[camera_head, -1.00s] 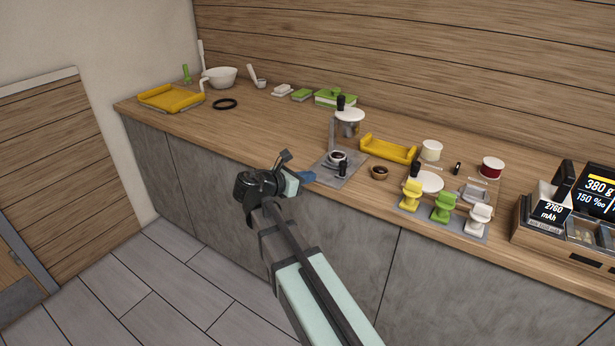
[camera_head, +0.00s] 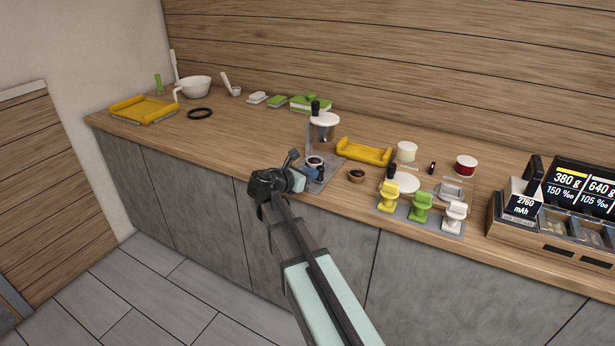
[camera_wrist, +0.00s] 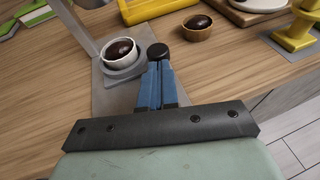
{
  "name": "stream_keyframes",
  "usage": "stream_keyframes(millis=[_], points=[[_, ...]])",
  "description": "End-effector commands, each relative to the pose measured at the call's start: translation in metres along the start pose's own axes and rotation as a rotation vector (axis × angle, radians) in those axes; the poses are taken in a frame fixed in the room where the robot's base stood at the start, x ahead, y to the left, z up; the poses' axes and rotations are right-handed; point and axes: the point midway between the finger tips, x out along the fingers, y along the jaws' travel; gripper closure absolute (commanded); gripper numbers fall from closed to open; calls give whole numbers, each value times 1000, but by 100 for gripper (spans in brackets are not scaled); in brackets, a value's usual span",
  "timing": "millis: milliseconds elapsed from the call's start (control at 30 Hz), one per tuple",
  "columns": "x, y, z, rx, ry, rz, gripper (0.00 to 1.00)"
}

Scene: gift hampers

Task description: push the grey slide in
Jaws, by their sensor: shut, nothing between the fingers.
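The grey slide (camera_wrist: 123,74) sits on the grey base plate of a stand and carries a white cup (camera_wrist: 107,58) with a dark brown ball in it. A black knob (camera_wrist: 157,50) stands at the slide's front end. The cup also shows in the head view (camera_head: 315,161), below the stand's white round top (camera_head: 325,119). My gripper (camera_wrist: 155,68) has its blue fingers shut and empty, with the tips right at the near side of the knob. I cannot tell whether they touch it. In the head view my gripper (camera_head: 311,172) is at the counter's front edge.
A small brown cup (camera_head: 356,176) and a yellow tray (camera_head: 364,152) stand right of the stand. Yellow, green and white holders (camera_head: 420,207) are further right. The stand's grey post (camera_wrist: 77,22) rises left of the slide. The counter to the left is mostly clear.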

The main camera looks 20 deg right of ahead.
Motion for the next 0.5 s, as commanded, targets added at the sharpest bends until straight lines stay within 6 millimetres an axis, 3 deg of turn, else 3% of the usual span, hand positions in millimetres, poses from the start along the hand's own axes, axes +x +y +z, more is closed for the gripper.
stream_keyframes(millis=[300, 500], points=[[3, 1, 1, 0, 0, 0, 100], [29, 10, 9, 0, 1, -2, 100]])
